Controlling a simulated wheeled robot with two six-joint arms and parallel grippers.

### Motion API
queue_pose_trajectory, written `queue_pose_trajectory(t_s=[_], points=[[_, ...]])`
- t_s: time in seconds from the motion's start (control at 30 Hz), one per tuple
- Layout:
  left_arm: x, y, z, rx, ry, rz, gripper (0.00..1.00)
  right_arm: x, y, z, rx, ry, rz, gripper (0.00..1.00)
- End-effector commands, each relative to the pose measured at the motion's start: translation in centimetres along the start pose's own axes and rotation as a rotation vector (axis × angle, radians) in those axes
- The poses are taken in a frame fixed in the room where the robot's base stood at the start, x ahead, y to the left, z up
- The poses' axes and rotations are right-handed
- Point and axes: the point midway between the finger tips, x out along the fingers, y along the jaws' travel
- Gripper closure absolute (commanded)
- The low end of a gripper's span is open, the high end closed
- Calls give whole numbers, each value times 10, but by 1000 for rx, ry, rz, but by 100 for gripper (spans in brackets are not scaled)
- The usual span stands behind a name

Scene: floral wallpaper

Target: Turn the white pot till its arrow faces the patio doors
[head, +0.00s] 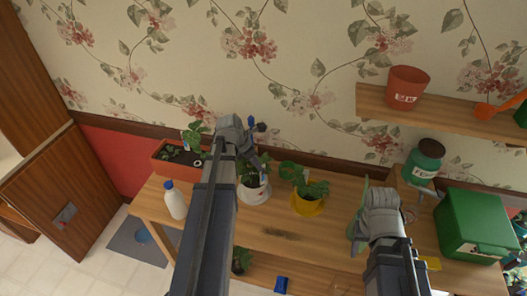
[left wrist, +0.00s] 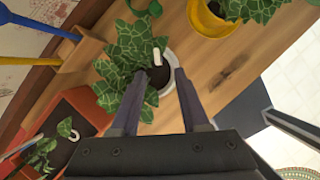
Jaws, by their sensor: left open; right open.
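The white pot (head: 254,194) stands on the wooden bench, with a leafy plant in it and a small red mark on its front right side. My left gripper (head: 262,158) reaches down over it from behind and is open. In the left wrist view the pot's white rim (left wrist: 172,63) shows just beyond and between the open fingers (left wrist: 157,88); contact cannot be told. Leaves partly cover the pot. I cannot make out the arrow's shape or direction, or identify the patio doors. My right gripper (head: 360,215) is open and empty over the bench's right part.
A yellow pot with a plant (head: 308,204) stands close right of the white pot. A terracotta planter (head: 172,158) and white bottle (head: 175,201) are to the left. A green box (head: 478,225) and green jar (head: 425,162) are at right. The bench front is mostly clear.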

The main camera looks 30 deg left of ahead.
Motion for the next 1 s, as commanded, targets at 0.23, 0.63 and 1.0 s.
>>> queue_pose_trajectory(t_s=[0.23,0.63,1.0], points=[[0,3,-1,-29,-4,2,55,1,0,0,0,0,0,50],[36,3,-2,-25,-3,1,55,34,-3,-2,-2,0,1,50],[76,3,-1,-25,-3,1,55,71,-7,-4,0,0,0,50]])
